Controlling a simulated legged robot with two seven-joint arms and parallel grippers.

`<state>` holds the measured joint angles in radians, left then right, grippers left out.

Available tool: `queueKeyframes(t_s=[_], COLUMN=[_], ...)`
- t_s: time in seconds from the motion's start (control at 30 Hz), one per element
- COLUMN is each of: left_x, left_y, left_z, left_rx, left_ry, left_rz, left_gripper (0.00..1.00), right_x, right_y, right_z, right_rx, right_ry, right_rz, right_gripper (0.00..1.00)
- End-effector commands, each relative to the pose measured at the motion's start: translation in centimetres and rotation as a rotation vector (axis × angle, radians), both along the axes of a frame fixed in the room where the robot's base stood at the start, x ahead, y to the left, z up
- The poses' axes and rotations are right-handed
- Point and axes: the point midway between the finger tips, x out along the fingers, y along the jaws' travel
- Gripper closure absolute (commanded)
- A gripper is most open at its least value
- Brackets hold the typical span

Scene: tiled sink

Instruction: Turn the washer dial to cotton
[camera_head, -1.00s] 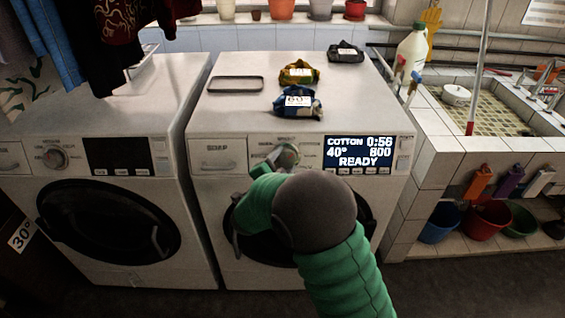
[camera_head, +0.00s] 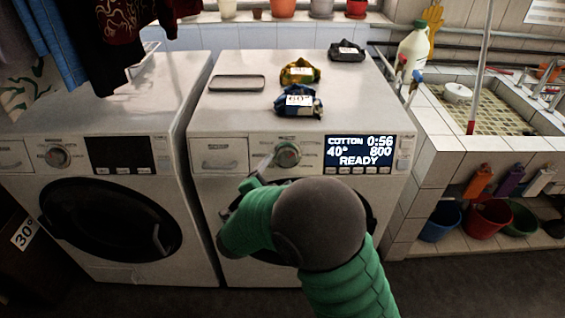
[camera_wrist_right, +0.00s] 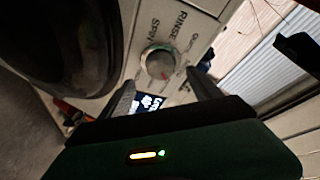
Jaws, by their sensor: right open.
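The right-hand washer (camera_head: 218,184) has a round dial (camera_head: 287,154) left of its lit display (camera_head: 358,154). The display reads COTTON, 0:56, 40°, 800, READY. My right gripper (camera_head: 250,186) is in front of the panel, below and left of the dial, partly hidden by my green arm. In the right wrist view the dial (camera_wrist_right: 160,62) shows whole, with a red mark at its lower right. It lies beyond the open fingers (camera_wrist_right: 163,90), apart from them, with nothing between them. My left gripper is not in view.
Another washer (camera_head: 85,200) with a dark display stands to the left. A tiled sink (camera_head: 490,110) and several buckets (camera_head: 487,219) are on the right.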

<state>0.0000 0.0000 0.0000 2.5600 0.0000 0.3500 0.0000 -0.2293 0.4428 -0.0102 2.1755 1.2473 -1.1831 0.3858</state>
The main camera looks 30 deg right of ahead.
Motion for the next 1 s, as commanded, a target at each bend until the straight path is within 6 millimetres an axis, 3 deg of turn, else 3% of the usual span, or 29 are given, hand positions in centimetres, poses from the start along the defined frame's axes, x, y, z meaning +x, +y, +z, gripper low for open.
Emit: queueKeyframes(t_s=[0.2, 0.33, 0.87, 1.0], left_x=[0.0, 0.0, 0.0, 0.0], left_y=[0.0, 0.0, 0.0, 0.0], left_z=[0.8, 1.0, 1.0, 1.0], left_rx=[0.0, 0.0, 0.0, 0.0], left_ry=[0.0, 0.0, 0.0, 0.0], left_rz=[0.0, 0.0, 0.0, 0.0], left_gripper=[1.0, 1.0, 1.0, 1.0], right_x=[-3.8, -5.3, -6.1, -5.0], right_y=[4.9, 6.7, 7.4, 7.7], right_z=[1.2, 1.5, 1.6, 1.3], right_rx=[0.001, 0.0, 0.0, 0.016], right_ry=[0.001, 0.002, 0.001, 0.027], right_rz=[0.006, 0.003, 0.0, 0.064], right_gripper=[0.27, 0.27, 0.27, 0.27])
